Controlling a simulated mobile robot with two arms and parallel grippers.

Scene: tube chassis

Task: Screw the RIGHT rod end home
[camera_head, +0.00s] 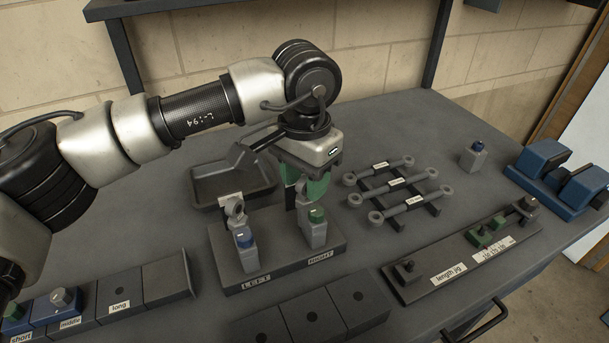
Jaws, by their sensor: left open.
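My left gripper (305,190) reaches down over the RIGHT station of the dark fixture (277,271), its green fingers open. The fingers and gripper body hide most of what stands at that station, so I cannot make out the right rod end or how far it is screwed in. My right gripper is not in view.
A dark tray (220,192) lies behind the fixture. Several finished-looking rods (408,205) lie on a rack to the right. A length jig (430,287) is at front right, blue blocks (541,160) farther right. Labelled bins (125,292) stand front left.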

